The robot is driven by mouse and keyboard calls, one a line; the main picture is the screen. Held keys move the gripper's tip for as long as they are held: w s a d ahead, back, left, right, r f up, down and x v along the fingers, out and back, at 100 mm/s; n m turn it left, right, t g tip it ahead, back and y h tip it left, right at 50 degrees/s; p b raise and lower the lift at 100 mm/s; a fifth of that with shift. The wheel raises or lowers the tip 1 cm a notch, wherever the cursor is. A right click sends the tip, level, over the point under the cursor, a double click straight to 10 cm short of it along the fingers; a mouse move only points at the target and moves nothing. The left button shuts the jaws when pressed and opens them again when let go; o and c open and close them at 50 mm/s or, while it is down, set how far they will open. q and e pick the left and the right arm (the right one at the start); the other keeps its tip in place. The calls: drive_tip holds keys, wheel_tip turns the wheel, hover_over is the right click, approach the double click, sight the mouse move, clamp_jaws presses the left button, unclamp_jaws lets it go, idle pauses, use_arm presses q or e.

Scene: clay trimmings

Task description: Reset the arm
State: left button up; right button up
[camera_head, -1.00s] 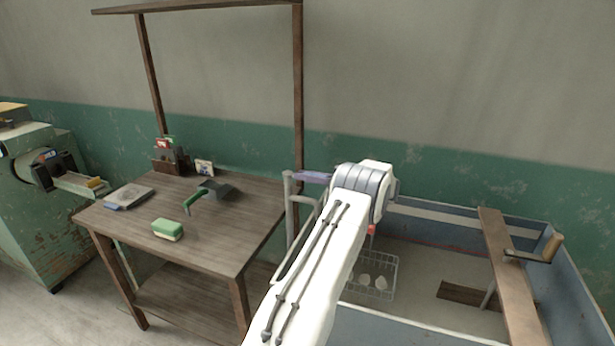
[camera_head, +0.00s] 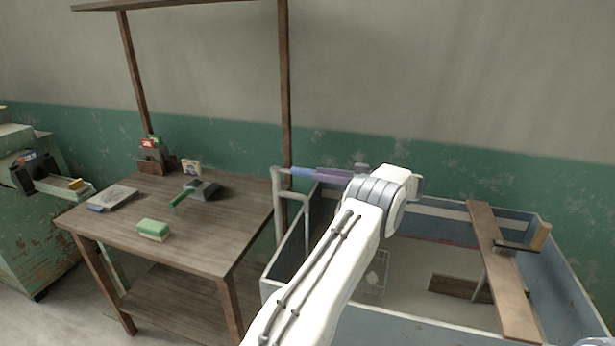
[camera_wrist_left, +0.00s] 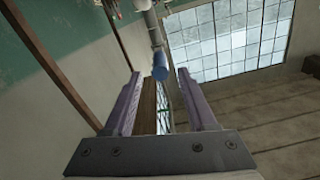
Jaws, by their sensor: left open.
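My left arm rises from the bottom middle of the head view. Its gripper (camera_head: 335,174) points left, with a purple finger showing above the blue-walled bin. In the left wrist view the two purple fingers of this gripper (camera_wrist_left: 159,74) are spread apart, with nothing held between them. A blue pipe end (camera_head: 301,172) lies just past the fingertips. It also shows in the left wrist view (camera_wrist_left: 160,66), lined up with the gap. My right gripper is not in view.
A grey pipe stand (camera_head: 277,215) rises beside the bin (camera_head: 576,265). A plank (camera_head: 500,270) spans the bin. A wooden table (camera_head: 215,237) at left bears a green sponge (camera_head: 153,229) and a green-handled tool (camera_head: 190,194). A green machine (camera_head: 35,225) stands far left.

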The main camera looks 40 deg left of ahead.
use_arm(q)
drive_tip(key=shift+v, duration=0.75)
